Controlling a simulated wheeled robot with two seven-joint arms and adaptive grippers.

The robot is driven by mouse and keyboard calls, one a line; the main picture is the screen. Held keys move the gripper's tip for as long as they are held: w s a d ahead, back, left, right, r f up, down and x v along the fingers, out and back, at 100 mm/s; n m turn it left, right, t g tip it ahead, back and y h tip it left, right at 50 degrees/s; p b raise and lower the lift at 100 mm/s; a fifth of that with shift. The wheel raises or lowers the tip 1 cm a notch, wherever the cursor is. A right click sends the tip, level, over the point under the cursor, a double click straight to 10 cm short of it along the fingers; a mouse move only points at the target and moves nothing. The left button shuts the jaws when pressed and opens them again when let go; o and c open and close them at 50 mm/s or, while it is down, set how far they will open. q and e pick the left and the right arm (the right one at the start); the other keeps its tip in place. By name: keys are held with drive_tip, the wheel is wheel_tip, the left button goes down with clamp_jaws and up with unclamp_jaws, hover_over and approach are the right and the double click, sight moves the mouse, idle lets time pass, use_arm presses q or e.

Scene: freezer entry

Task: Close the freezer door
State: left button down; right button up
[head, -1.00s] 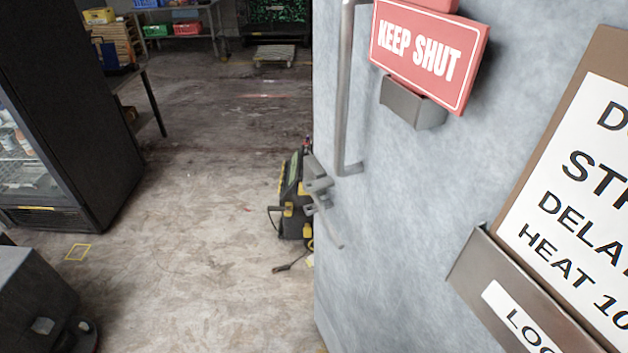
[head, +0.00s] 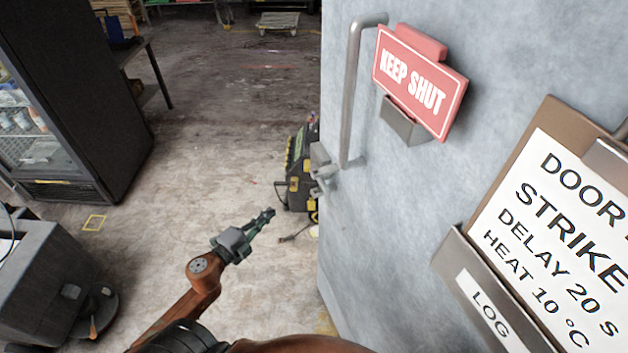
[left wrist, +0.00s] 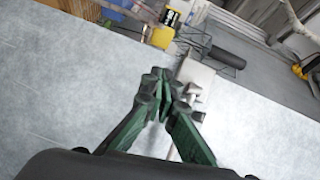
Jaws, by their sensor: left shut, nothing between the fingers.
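The freezer door (head: 400,210) is a pale grey panel filling the right side of the head view. It stands open at an angle, its free edge toward the middle of the picture. A long vertical bar handle (head: 349,95) and a metal latch (head: 322,172) are near that edge. My left gripper (head: 268,214) is shut and empty, left of the door edge and below the latch in the head view. In the left wrist view its green fingers (left wrist: 163,80) meet in front of a pale surface. My right gripper is not in view.
A red KEEP SHUT sign (head: 420,82) and a clipboard (head: 560,220) are on the door. A black and yellow tool case (head: 297,170) stands on the floor beyond the door edge. A black glass-front cabinet (head: 95,100) stands left. Floor between is mostly clear.

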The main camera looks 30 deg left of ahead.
use_arm(q)
drive_tip(key=d+r+m+t+h, duration=0.15)
drive_tip(key=d+r, duration=0.25)
drive_tip(key=r, duration=0.4)
drive_tip(key=w+d+p, duration=0.1)
drive_tip(key=w+p, duration=0.2)
drive_tip(key=w, duration=0.9)
drive_tip(key=shift+w+d+f+m, duration=0.15)
drive_tip(key=shift+w+d+m, duration=0.1)
drive_tip(key=shift+w+m, duration=0.15)
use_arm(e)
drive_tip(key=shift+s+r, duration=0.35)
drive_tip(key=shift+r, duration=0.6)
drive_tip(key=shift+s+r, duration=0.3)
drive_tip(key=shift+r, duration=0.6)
